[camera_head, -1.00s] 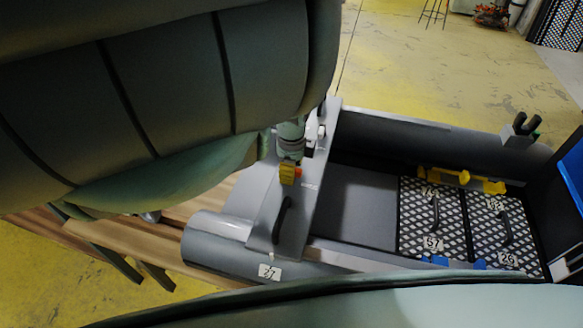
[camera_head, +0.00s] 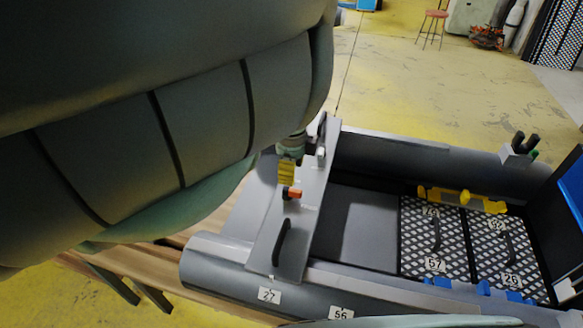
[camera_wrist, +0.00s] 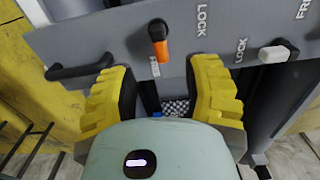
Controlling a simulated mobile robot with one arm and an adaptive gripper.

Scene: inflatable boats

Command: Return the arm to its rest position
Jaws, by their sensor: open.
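My gripper (camera_wrist: 163,98) shows in the wrist view with its two yellow, ridged fingers spread apart and nothing between them. Past the fingertips is a grey panel (camera_wrist: 95,30) with an orange-tipped black lever (camera_wrist: 158,40) near the word FREE and a white-tipped lever (camera_wrist: 277,53) to the right. In the head view my gripper (camera_head: 287,180) hangs over the same grey panel (camera_head: 300,235), close to the orange lever (camera_head: 292,193). I cannot tell from this view whether they touch. My green arm fills the upper left and hides much of the bench.
The grey inflatable boat (camera_head: 215,262) rests on a wooden bench (camera_head: 130,268). A black handle (camera_head: 282,242) stands up from the panel. Diamond-plate hatches (camera_head: 430,235), a yellow tool (camera_head: 462,199) and a blue part lie to the right. The yellow floor (camera_head: 420,85) behind is open; a red stool (camera_head: 433,28) stands there.

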